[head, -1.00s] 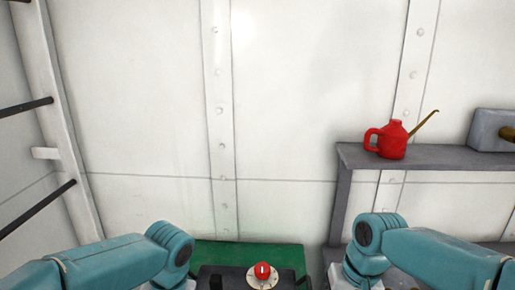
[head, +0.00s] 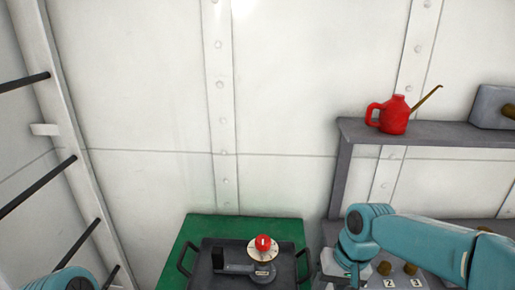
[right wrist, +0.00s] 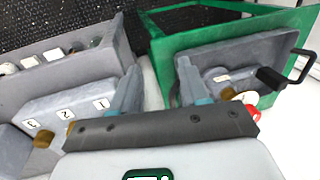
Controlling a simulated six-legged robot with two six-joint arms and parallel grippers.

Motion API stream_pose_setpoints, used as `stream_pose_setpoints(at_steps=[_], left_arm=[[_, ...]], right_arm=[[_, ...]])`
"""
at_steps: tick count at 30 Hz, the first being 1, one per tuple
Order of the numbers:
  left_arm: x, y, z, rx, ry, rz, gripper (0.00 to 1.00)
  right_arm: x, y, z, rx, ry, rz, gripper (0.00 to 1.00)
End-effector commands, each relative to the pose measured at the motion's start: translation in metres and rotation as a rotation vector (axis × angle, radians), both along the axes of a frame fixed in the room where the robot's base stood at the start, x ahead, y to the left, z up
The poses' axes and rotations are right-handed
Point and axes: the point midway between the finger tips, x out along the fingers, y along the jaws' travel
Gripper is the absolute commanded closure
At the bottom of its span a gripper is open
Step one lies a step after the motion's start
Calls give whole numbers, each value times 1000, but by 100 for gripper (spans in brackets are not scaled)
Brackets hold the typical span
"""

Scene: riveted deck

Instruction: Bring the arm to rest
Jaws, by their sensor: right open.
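My right gripper shows in the right wrist view (right wrist: 155,88), its two fingers spread apart with nothing between them. In the head view my right arm comes in from the right and bends down beside the green table (head: 205,226); its fingers cannot be made out there. In the right wrist view the fingers point toward the gap between a grey numbered box (right wrist: 90,107) and the green table (right wrist: 160,55). Of my left arm only a teal link shows at the bottom left of the head view; its gripper is out of the picture.
A dark tray (head: 213,245) on the green table holds a grey device (head: 240,268) with a red knob (head: 263,242). Brass knobs and number labels mark the box right of my right wrist. A red oil can (head: 394,116) stands on a grey shelf (head: 440,134). A ladder is at left.

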Motion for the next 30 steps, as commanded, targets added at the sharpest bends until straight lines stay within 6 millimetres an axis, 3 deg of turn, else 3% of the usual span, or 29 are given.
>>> stream_pose_setpoints(at_steps=[1, 5, 7, 9, 13, 16, 20, 30], left_arm=[[1, 0, 0, 0, -3, -1, 55], [2, 0, 0, -1, -3, -1, 55], [2, 0, 0, -1, -3, -2, 55], [2, 0, 0, 0, -4, -2, 55], [3, 0, 1, 0, -4, -2, 55], [3, 0, 1, 0, -4, -2, 55], [3, 0, 1, 0, -4, -2, 55], [3, 0, 1, 0, -5, -1, 55]], right_arm=[[-4, 4, -31, 12, 18, 4, 55], [-16, 15, -102, 56, 20, 5, 55], [-31, 21, -144, 82, 25, -3, 55], [-55, 26, -188, 107, 28, -17, 55], [-115, 34, -254, 140, 28, -61, 55], [-152, 36, -279, 145, 21, -92, 55], [-179, 36, -290, 141, 12, -114, 55], [-185, 36, -292, 139, 5, -119, 55]])
